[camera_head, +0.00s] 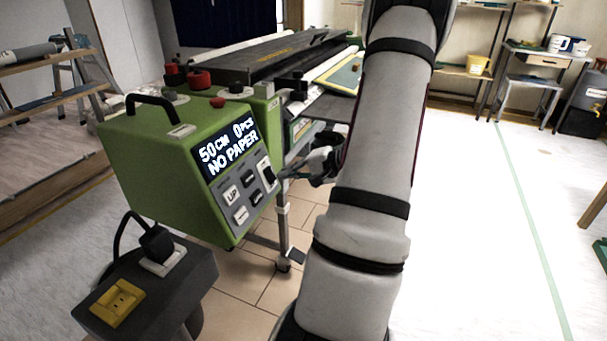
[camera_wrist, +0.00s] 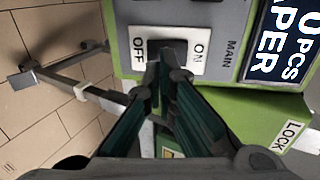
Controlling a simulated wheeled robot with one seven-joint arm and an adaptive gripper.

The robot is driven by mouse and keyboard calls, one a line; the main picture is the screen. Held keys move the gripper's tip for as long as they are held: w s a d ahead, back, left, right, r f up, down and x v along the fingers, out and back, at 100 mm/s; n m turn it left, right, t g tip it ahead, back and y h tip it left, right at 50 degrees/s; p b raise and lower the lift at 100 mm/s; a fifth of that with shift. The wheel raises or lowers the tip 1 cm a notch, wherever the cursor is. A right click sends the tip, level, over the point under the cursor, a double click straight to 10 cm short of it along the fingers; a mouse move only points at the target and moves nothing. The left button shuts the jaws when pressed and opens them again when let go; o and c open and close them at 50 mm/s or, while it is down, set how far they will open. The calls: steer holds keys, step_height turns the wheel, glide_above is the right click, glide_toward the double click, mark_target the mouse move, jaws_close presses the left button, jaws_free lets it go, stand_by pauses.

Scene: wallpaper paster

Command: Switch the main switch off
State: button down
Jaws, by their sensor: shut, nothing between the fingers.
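The main switch (camera_wrist: 189,54) is a black rocker on a white plate marked ON and OFF, with MAIN printed beside it in the wrist view. In the head view the main switch (camera_head: 268,175) is on the right side of the green machine's (camera_head: 150,158) grey panel. My gripper (camera_wrist: 176,72) is shut and empty, its fingertips over the rocker and hiding part of it. In the head view my gripper (camera_head: 283,176) reaches the panel from the right. I cannot tell whether the tips touch the rocker. The display (camera_head: 228,152) is lit and reads "50CM 0PCS NO PAPER".
Buttons, one marked UP (camera_head: 232,194), sit left of the switch. The long paster table (camera_head: 262,62) extends behind.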

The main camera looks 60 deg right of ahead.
mark_target(271, 172)
steer(key=shift+x, duration=1.3)
steer(key=shift+b, duration=0.3)
steer(key=b, duration=0.1)
steer(key=f+t+b, duration=0.1)
steer(key=b, duration=0.1)
steer(key=shift+w, duration=0.25)
steer(key=shift+a+r, duration=0.1)
steer(key=shift+r, duration=0.15)
steer(key=shift+w+r, duration=0.1)
steer(key=shift+r, duration=0.7)
